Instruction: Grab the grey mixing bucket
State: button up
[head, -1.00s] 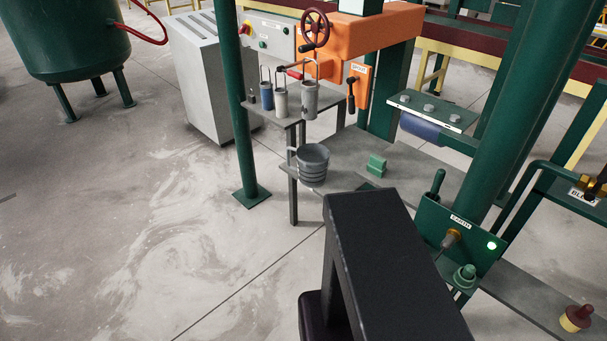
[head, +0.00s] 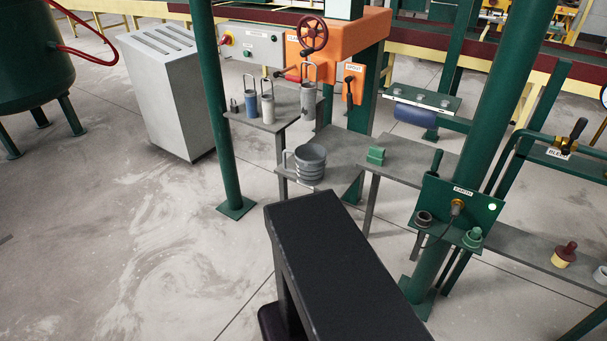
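The grey mixing bucket (head: 311,163) stands upright on a low grey shelf, with ribbed sides, an open top and a handle loop on its left. It is just beyond the far end of my dark arm link, which fills the lower middle of the head view. A small gap of shelf and floor shows between them in the picture. My gripper is not visible in this view, so I cannot tell its state.
A green block (head: 376,155) sits right of the bucket. Several handled canisters, one of them blue (head: 249,103), stand on a higher shelf (head: 283,122) behind left. A green post (head: 215,110) rises left of the shelves. A panel marked EARTH (head: 462,211) is at right. Open floor lies left.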

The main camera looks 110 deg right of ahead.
aim_at(310, 158)
jog(key=z, duration=0.55)
jog(key=i, duration=0.25)
jog(key=z, duration=0.25)
jog(key=k, duration=0.15)
jog(key=z, duration=2.75)
jog(key=i, duration=0.5)
jog(key=z, duration=0.05)
